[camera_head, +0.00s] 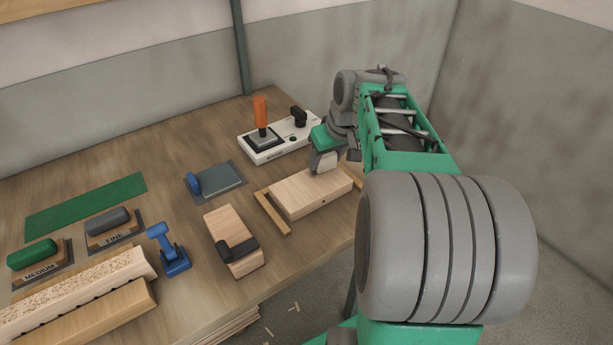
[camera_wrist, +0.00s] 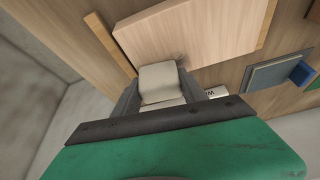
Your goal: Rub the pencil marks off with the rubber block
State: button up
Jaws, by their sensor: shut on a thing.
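My gripper (camera_head: 323,152) is shut on a pale rubber block (camera_head: 324,160). The rubber block also shows between the fingers in the wrist view (camera_wrist: 160,82). It is over or against the far right part of a light wooden block (camera_head: 305,197); I cannot tell whether they touch. The wooden block also fills the upper part of the wrist view (camera_wrist: 205,28). A small dark smudge of pencil marks (camera_wrist: 181,62) shows on the wood beside the rubber block's corner. Any marks under the rubber are hidden.
Wooden strips (camera_head: 272,214) flank the wooden block. A white control box (camera_head: 280,140) with an orange-handled lever stands behind. To the left are a grey pad (camera_head: 222,178) with a blue handle, a wooden piece with a black part (camera_head: 234,241), and a blue tool (camera_head: 172,254).

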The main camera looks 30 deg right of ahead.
aim_at(306, 173)
jog(key=shift+a, duration=0.1)
jog(key=shift+s+a+r+b, duration=0.1)
jog(key=shift+s+a+b, duration=0.15)
jog(key=shift+a, duration=0.95)
jog(key=shift+s+a+b, duration=0.1)
jog(key=shift+a+b, duration=0.2)
jog(key=shift+a, duration=0.9)
jog(key=shift+w+d+p, duration=0.2)
jog(key=shift+d+p, duration=0.1)
jog(key=shift+d, duration=1)
jog(key=shift+r+p, duration=0.45)
jog(key=shift+r, duration=0.1)
jog(key=shift+r, duration=0.1)
